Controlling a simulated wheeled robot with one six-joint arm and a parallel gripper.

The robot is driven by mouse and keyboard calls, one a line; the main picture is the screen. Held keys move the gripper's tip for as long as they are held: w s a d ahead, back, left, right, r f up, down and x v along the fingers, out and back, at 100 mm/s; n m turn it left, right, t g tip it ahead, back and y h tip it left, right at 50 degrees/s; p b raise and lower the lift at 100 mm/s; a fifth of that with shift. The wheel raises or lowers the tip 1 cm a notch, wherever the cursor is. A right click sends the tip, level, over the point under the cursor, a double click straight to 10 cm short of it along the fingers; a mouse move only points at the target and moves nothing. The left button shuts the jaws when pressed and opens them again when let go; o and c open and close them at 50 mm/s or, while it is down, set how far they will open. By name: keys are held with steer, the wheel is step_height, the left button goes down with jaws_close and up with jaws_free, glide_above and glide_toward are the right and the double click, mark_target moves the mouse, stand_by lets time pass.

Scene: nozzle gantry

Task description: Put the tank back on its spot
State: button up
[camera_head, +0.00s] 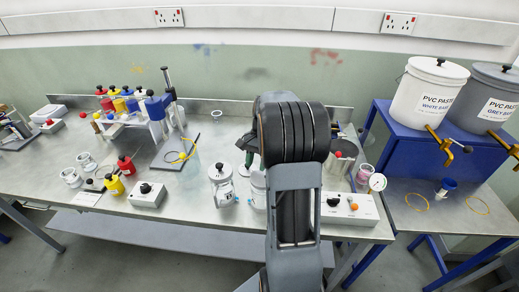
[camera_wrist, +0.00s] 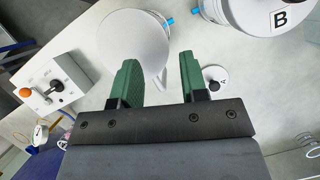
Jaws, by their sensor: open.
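In the wrist view a plain white round top (camera_wrist: 128,40) with a blue fitting lies just beyond my left finger. I cannot tell whether it is the tank's lid. A second round vessel marked B (camera_wrist: 250,14) stands at the top right. A small white disc marked A with a black knob (camera_wrist: 215,80) lies right of my right finger. In the head view a clear lidded tank (camera_head: 221,187) stands on the bench, and a similar one (camera_head: 258,192) is partly hidden by my arm. My gripper (camera_wrist: 160,78) is open and empty above the bench, its green fingers apart.
A control box (camera_head: 349,208) is at the bench's right front, with a dial gauge (camera_head: 377,182) behind it. A metal pot (camera_head: 340,160) stands right of my arm. Another control box (camera_head: 148,195) and several coloured bottles are at the left. Two PVC paste buckets stand far right.

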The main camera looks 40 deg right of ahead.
steer(key=s+v, duration=0.1)
steer(key=v, duration=0.4)
steer(key=s+a+r+n+t+h, duration=0.1)
steer(key=a+r+n, duration=0.15)
steer(key=a, duration=0.35)
steer(key=s+a+r+n+t+h, duration=0.1)
steer(key=s+a+n+h, duration=0.15)
steer(key=a, duration=0.35)
steer(key=s+a+f+n+t, duration=0.2)
steer(key=s+a+n+t, duration=0.2)
steer(key=s+a+n, duration=0.3)
steer(key=shift+a, duration=0.35)
